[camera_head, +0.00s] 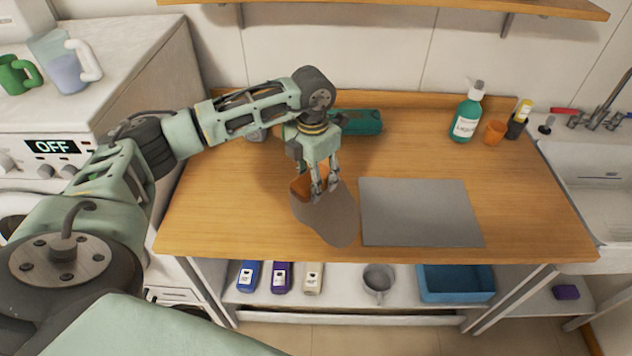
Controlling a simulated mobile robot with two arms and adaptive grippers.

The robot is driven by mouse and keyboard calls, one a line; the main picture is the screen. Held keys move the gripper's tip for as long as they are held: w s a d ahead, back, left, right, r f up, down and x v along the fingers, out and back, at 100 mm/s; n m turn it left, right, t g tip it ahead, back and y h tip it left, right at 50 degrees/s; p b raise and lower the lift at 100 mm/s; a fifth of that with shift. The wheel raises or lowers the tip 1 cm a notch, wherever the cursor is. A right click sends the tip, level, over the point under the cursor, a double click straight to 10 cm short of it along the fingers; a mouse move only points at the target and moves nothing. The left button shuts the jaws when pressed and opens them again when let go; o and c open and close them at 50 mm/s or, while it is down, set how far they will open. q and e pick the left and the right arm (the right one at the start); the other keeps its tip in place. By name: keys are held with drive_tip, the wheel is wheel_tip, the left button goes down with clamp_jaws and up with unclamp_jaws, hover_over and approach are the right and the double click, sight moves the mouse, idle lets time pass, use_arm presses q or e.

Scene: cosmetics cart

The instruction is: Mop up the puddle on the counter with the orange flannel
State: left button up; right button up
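The orange flannel (301,188) is small and bunched. It lies at the upper left edge of the puddle (332,222), a grey two-lobed patch on the wooden counter (220,215). My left gripper (324,194) points down at the flannel, its fingers close together and low over the puddle's upper part. It appears shut on the flannel, though the fingers hide part of the cloth and of the puddle. My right gripper is out of view.
A grey mat (420,212) lies just right of the puddle. A teal box (361,122) is behind my gripper. A green pump bottle (467,112), an orange cup (494,132) and a dark holder (516,126) stand at the back right, near the sink (590,190).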

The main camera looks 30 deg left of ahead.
sight(314, 205)
use_arm(q)
drive_tip(key=shift+w+d+f+b, duration=0.15)
drive_tip(key=shift+f+b, duration=0.3)
drive_tip(key=shift+f, duration=0.4)
drive_tip(key=shift+f+b, duration=0.6)
drive_tip(key=shift+f, duration=0.35)
drive_tip(key=shift+f+b, duration=0.5)
drive_tip(key=shift+f, duration=0.35)
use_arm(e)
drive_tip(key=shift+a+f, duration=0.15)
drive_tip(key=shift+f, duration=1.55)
use_arm(q)
drive_tip(key=shift+f, duration=0.35)
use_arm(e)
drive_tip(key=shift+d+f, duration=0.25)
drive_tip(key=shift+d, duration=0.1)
use_arm(q)
drive_tip(key=shift+f+b, duration=0.3)
drive_tip(key=shift+b, duration=0.2)
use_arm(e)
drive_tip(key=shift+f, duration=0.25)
